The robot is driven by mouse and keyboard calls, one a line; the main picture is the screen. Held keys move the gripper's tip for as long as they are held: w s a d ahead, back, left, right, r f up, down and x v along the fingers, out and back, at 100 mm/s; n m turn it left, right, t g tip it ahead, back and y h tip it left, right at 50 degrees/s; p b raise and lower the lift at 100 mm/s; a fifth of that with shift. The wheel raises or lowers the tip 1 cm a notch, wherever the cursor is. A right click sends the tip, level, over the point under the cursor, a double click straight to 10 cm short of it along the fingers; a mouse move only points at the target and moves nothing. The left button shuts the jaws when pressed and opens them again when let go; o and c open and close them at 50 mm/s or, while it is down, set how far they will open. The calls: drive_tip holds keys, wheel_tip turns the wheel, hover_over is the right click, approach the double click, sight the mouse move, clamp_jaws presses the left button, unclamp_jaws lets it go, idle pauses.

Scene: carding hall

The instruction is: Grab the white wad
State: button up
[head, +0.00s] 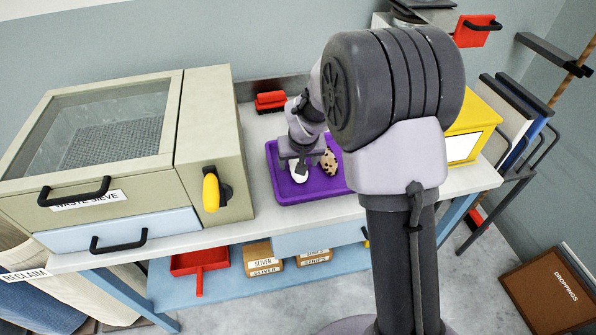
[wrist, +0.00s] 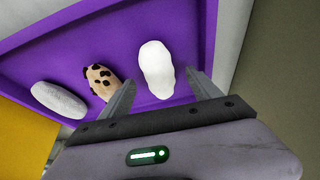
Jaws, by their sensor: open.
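The white wad (wrist: 156,70) lies on the purple tray (wrist: 150,22) in the wrist view, its near part between the fingertips of my open gripper (wrist: 161,84). I cannot tell whether either finger touches it. In the head view the wad (head: 299,171) shows just below my gripper (head: 298,160), on the purple tray (head: 300,193). A tan wad with dark spots (wrist: 101,80) lies left of the left finger, and a grey wad (wrist: 59,100) lies farther left. The spotted wad (head: 329,161) also shows in the head view.
The waste sieve cabinet (head: 228,150) stands left of the tray on the white bench (head: 262,220). A red brush (head: 270,101) lies behind the tray. A yellow box (head: 472,128) stands to the right. My arm hides part of the tray.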

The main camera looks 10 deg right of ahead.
drive_tip(key=shift+x, duration=0.95)
drive_tip(key=shift+d+r, duration=0.1)
drive_tip(key=c, duration=1.4)
